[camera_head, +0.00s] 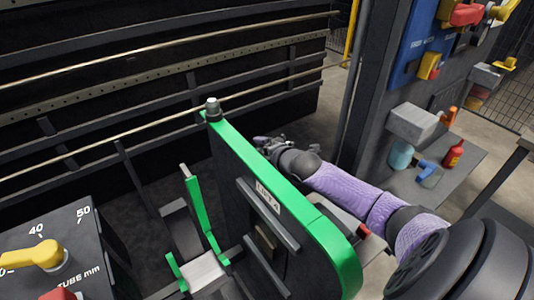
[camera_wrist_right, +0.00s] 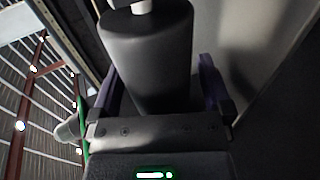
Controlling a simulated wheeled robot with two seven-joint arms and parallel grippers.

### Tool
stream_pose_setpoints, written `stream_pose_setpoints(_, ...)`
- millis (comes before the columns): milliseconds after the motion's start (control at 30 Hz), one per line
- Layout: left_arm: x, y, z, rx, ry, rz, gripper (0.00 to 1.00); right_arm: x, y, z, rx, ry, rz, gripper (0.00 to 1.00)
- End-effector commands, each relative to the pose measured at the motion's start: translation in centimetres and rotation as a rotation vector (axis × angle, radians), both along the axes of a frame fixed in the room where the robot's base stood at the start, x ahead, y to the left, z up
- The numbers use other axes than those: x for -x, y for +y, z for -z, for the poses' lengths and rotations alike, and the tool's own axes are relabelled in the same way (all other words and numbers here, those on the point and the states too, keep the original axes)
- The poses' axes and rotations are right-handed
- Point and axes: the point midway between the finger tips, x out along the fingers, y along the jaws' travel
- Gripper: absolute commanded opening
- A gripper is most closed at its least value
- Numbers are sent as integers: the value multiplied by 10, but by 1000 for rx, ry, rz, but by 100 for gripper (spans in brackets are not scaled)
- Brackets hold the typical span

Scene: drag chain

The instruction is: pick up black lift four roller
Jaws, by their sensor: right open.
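In the right wrist view a dark grey-black roller (camera_wrist_right: 150,50) stands as a thick cylinder with a light pin at its top end. It lies between the two purple fingers of my right gripper (camera_wrist_right: 158,82), which are open on either side of it. Whether either finger touches it, I cannot tell. In the head view my right gripper (camera_head: 268,144) is at the far side of a dark panel with a green edge (camera_head: 255,155). The panel's label seems to read LIFT 4. The roller cannot be made out in the head view. My left gripper is not in view.
A small grey knob (camera_head: 212,109) tops the green-edged panel's far corner. Long rails (camera_head: 150,60) run behind it. A dark box with a yellow handle (camera_head: 38,255) is at lower left. A shelf at right holds a red bottle (camera_head: 453,156) and a blue item.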

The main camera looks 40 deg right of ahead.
Motion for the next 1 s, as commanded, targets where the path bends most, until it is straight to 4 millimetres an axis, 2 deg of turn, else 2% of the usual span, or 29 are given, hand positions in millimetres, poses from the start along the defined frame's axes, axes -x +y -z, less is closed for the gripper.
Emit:
stream_pose_setpoints(167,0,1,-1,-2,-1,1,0,0,0,-1,0,0,0,98)
stream_pose_setpoints(600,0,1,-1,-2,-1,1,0,0,0,-1,0,0,0,5)
stream_pose_setpoints(633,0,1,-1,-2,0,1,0,0,0,-1,0,0,0,0)
stream_pose_setpoints(867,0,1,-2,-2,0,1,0,0,0,-3,1,-1,0,0)
stream_pose_setpoints(1000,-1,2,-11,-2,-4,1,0,0,0,-21,3,-3,-1,0)
